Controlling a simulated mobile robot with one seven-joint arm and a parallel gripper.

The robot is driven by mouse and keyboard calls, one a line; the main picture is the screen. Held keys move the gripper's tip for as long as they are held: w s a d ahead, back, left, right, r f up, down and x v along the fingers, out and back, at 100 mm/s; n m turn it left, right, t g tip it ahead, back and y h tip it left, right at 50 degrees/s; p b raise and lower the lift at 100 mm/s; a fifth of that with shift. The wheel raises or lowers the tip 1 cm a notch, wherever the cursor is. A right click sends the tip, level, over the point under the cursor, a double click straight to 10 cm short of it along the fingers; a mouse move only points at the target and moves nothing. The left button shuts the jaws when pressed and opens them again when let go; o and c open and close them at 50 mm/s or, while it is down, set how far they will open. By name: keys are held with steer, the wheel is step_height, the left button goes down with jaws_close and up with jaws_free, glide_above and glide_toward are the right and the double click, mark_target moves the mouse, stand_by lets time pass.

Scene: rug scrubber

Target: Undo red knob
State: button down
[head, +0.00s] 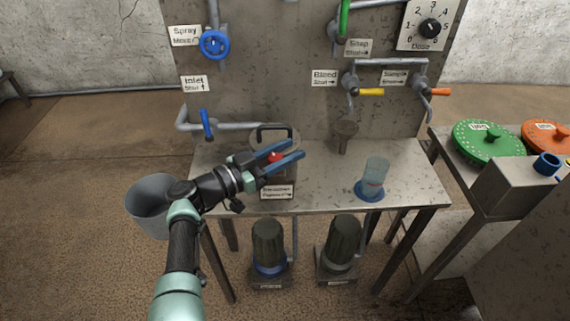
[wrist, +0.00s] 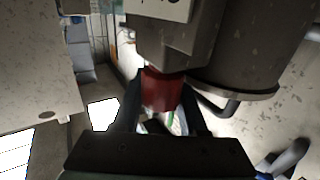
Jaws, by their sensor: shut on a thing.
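The red knob (head: 274,157) is on a grey metal vessel with a black handle (head: 275,131) on the bench. In the wrist view the red knob (wrist: 160,91) sits between my two fingers, below a grey block. My gripper (head: 291,156), with blue fingers, reaches in from the left and is shut on the red knob. The fingers partly hide the knob and the vessel in the head view. A label (head: 277,192) is on the vessel's front; its writing is too small to read surely.
The metal bench (head: 330,195) carries a funnel-like cup (head: 345,136) and a clear beaker on a blue base (head: 374,176). Pipes with a blue wheel (head: 214,44), yellow handle (head: 371,92) and orange handle (head: 440,92) line the panel. A grey bucket (head: 147,205) stands left.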

steer(key=shift+s+f+m+g+h+b, duration=0.1)
steer(key=shift+f+m+g+h+b, duration=0.25)
steer(key=shift+g+b, duration=0.65)
steer(key=shift+d+r+m+h+b, duration=0.1)
steer(key=shift+r+m+h+b, duration=0.25)
steer(key=shift+b, duration=0.15)
steer(key=shift+c, duration=2.2)
jaws_free()
steer(key=shift+s, duration=0.1)
steer(key=v, duration=1.3)
steer(key=shift+r, duration=0.1)
